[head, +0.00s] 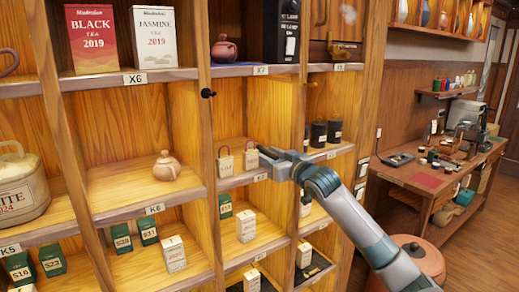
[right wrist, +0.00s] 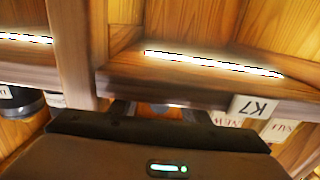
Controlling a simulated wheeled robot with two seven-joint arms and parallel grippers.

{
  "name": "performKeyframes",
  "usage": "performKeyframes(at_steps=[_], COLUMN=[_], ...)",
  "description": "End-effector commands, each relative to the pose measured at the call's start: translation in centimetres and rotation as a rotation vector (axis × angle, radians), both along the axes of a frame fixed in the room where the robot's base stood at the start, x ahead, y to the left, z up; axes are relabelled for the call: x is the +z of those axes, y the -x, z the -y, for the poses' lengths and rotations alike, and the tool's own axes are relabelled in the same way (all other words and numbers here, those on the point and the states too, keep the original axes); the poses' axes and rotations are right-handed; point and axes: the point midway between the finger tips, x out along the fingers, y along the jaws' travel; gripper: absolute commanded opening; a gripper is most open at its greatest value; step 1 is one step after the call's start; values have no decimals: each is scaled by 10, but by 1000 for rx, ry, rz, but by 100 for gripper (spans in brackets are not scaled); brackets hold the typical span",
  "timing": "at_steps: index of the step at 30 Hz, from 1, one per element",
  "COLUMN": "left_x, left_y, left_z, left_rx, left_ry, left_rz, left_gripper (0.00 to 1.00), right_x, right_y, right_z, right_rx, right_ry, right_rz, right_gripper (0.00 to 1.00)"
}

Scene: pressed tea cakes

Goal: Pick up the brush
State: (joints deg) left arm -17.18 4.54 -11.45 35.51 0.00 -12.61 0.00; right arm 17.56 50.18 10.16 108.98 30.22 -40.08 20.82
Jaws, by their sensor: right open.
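I cannot make out a brush in either view. My right gripper (head: 264,155) reaches in from the right to the front of the shelf cell labelled K7. Its jaws are open, and I see nothing held between them. In the right wrist view the gripper (right wrist: 160,110) is close to the wooden shelf edge, and its dark body covers the lower part of the picture. A small handled tea packet (head: 250,157) stands just left of the fingertips, and another handled packet (head: 225,163) stands beside it. My left gripper is not in view.
Wooden shelves (head: 203,130) with upright dividers surround the gripper. A clay teapot (head: 166,167) stands one cell left. Dark canisters (head: 319,134) stand one cell right. A cluttered workbench (head: 400,180) is at the right, with a round terracotta-coloured object (head: 425,255) in front.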

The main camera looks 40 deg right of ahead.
Motion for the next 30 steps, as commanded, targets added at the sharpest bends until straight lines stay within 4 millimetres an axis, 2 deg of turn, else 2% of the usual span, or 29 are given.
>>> performKeyframes(at_steps=[8, 9, 14, 24, 30], left_x=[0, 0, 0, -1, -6], left_y=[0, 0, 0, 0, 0], left_z=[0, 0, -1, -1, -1], left_rx=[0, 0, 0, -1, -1], left_ry=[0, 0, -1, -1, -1], left_rz=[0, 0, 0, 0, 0], left_gripper=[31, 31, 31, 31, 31], right_x=[0, 0, 0, 2, 11], right_y=[0, 0, 0, 0, 0], right_z=[0, 0, 0, 0, 0], right_rx=[0, 0, 0, 0, 1], right_ry=[0, 0, 0, 0, 1], right_rz=[0, 0, 0, 2, 3], right_gripper=[42, 37, 0, 0, 0])
